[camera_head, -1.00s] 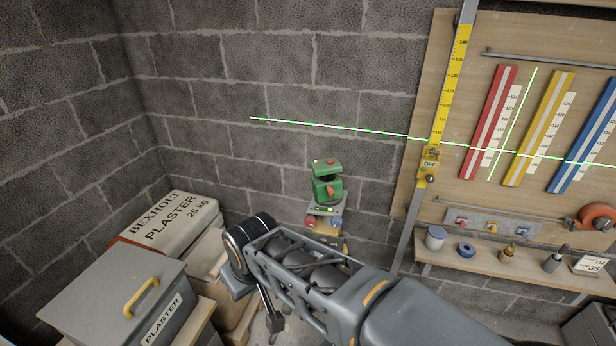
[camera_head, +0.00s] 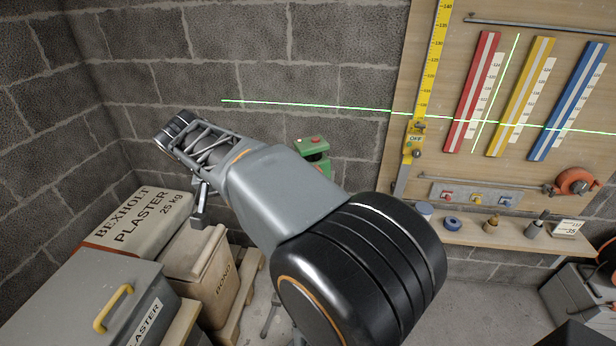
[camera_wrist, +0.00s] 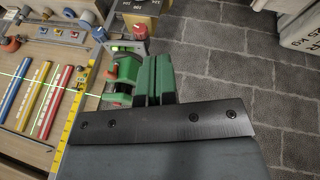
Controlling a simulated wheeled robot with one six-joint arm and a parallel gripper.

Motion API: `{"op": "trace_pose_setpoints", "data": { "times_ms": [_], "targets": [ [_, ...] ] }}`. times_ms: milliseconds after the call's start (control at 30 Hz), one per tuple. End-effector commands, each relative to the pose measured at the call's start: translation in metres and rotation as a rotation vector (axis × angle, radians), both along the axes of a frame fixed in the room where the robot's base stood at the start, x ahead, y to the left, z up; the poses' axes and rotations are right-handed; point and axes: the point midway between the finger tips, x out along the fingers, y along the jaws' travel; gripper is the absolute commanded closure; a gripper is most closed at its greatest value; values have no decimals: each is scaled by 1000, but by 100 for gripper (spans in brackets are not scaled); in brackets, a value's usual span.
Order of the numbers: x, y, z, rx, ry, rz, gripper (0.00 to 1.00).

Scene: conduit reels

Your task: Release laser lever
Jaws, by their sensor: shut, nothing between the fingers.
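The green laser (camera_head: 312,147) with a red button on top stands by the block wall, mostly behind my arm in the head view. In the wrist view, which is turned upside down, the laser (camera_wrist: 125,72) is at upper left. A red lever-like part (camera_wrist: 110,76) shows on its side. My gripper (camera_wrist: 156,60) shows as two dark green fingers pressed together, shut and empty, just right of the laser in the picture. I cannot tell whether they touch it. In the head view my gripper is hidden.
A yellow measuring staff (camera_head: 429,75) with an OFF target (camera_head: 415,140) stands at the board. Red, yellow and blue rules hang right of it. A shelf (camera_head: 500,232) holds small items. Plaster bags (camera_head: 145,225) and a grey box (camera_head: 85,290) fill the left. A green laser line crosses the wall.

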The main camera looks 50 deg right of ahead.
Motion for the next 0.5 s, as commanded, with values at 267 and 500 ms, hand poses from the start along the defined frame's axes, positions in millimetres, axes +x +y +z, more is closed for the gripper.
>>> {"op": "trace_pose_setpoints", "data": {
  "times_ms": [267, 500],
  "targets": [
    [36, -80, 34, -390, -157, -726, 100],
    [41, -104, 52, -571, -279, -1015, 100]
  ]
}}
